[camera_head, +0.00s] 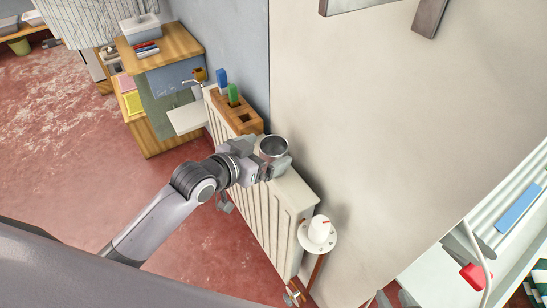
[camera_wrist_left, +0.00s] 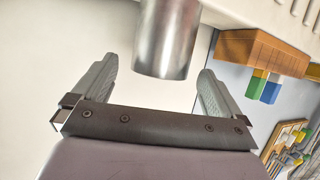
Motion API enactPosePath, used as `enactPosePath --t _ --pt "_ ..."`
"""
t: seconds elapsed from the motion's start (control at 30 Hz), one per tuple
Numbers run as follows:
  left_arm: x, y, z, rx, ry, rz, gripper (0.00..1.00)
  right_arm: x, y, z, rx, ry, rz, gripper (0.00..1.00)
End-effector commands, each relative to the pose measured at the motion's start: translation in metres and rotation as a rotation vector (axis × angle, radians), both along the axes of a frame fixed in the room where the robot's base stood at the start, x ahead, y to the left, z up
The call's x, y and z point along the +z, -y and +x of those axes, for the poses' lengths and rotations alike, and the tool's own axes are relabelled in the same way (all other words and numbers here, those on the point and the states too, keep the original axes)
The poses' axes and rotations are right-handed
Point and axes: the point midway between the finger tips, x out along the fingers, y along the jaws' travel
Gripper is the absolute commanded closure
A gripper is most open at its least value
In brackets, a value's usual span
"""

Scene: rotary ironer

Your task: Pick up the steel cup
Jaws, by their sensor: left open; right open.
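The steel cup (camera_head: 273,147) stands upright on the narrow white top of the radiator, against the wall. My left gripper (camera_head: 266,160) is open right at the cup in the head view, on its near side. In the left wrist view the cup (camera_wrist_left: 166,38) shows between the two open fingers (camera_wrist_left: 155,80), with a gap on either side. Neither finger visibly touches it. The fingers partly cover the cup's lower part in the head view. The tips of my right gripper (camera_head: 394,299) show at the bottom edge, apart and empty, far from the cup.
A wooden holder (camera_head: 237,117) with a blue and a green item stands behind the cup on the radiator (camera_head: 254,205). The wall (camera_head: 395,130) is close on the right.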

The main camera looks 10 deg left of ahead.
Motion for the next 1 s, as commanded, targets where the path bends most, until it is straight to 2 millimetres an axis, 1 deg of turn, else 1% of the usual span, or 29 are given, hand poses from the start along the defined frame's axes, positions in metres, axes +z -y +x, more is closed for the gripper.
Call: enactPosePath --t 0.13,0.3,0.43,0.63,0.67,0.7,0.77,0.8,0.83,1.0 --pt "-0.013 0.007 0.014 -0.001 -0.001 -0.001 0.0 -0.002 0.0 0.0 0.0 0.0 0.0 0.57" --pt "-0.019 0.014 0.028 0.0 0.0 -0.001 0.0 -0.004 0.0 0.0 0.0 0.0 0.0 0.57" --pt "-0.021 0.016 0.032 0.0 0.001 0.0 0.0 -0.004 0.0 0.0 0.0 0.0 0.0 0.57" --pt "-0.021 0.016 0.032 0.0 0.001 0.0 0.0 -0.004 0.0 0.0 0.0 0.0 0.0 0.57" --pt "-0.021 0.016 0.032 0.0 0.001 0.0 0.03 -0.004 0.0 0.0 0.0 0.0 0.0 0.57" --pt "-0.021 0.016 0.032 0.0 0.001 0.0 0.16 -0.004 0.0 0.0 0.0 0.0 0.0 0.57" --pt "-0.021 0.016 0.032 0.0 0.001 0.0 0.36 -0.004 0.0 0.0 0.0 0.0 0.0 0.57" --pt "-0.021 0.016 0.032 0.0 0.001 0.0 0.49 -0.004 0.0 0.0 0.0 0.0 0.0 0.57" --pt "-0.021 0.016 0.032 0.0 0.0 0.0 0.56 -0.004 0.0 0.0 0.0 0.0 0.0 0.57" --pt "-0.021 0.016 0.032 0.0 0.001 0.0 0.56 -0.004 0.0 0.0 0.0 0.0 0.0 0.57"
